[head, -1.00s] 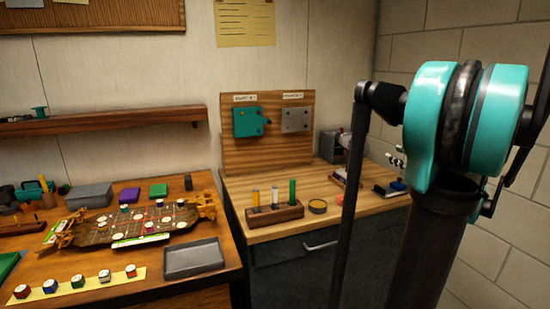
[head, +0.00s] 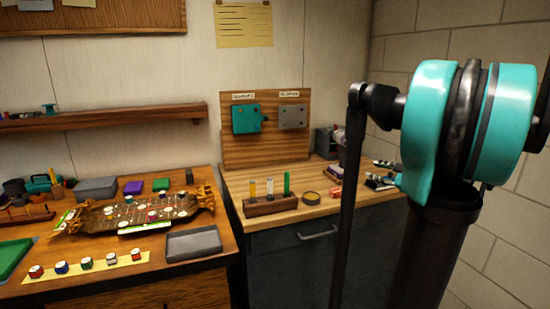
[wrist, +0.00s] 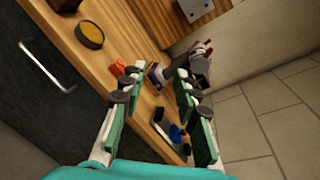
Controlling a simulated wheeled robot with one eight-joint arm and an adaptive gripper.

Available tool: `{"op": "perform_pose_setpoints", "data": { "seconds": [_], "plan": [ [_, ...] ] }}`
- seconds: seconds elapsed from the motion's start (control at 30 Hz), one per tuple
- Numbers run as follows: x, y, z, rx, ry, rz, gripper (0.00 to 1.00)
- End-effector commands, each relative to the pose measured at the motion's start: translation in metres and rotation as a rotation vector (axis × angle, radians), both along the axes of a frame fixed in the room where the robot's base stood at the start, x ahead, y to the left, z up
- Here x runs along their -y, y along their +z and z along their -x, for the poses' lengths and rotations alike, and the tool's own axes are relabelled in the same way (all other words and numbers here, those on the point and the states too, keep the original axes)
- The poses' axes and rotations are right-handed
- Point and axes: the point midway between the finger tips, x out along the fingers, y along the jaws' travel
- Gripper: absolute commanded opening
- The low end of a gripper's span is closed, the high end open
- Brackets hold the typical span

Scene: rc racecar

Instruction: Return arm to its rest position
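My gripper (wrist: 156,110) shows in the wrist view with its two green-padded fingers spread apart and nothing between the pads. It hangs over the right end of the wooden counter, above small items there.
The wooden counter (head: 265,228) holds a block with several tubes (head: 270,206), a round dark tin (head: 311,197) and small items (head: 380,182). A wooden table at left carries a racecar chassis (head: 135,214) and a grey tray (head: 193,244). A tiled wall stands close at right.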

Motion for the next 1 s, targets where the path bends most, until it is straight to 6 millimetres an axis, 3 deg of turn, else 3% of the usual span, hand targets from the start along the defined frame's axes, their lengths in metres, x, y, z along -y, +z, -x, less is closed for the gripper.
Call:
{"op": "perform_pose_setpoints", "data": {
  "seconds": [0.27, 0.4, 0.5, 0.63, 0.8, 1.0],
  "plan": [
    [-0.083, -0.068, 0.031, -0.074, 0.201, 0.357, 0.31],
    [-0.137, -0.128, 0.076, -0.106, 0.414, 0.688, 0.31],
    [-0.162, -0.17, 0.116, -0.11, 0.592, 0.949, 0.31],
    [-0.175, -0.216, 0.168, -0.093, 0.833, 1.277, 0.31],
    [-0.167, -0.253, 0.219, -0.054, 1.099, 1.62, 0.31],
    [-0.155, -0.267, 0.242, -0.028, 1.251, 1.811, 0.31]
  ]
}}
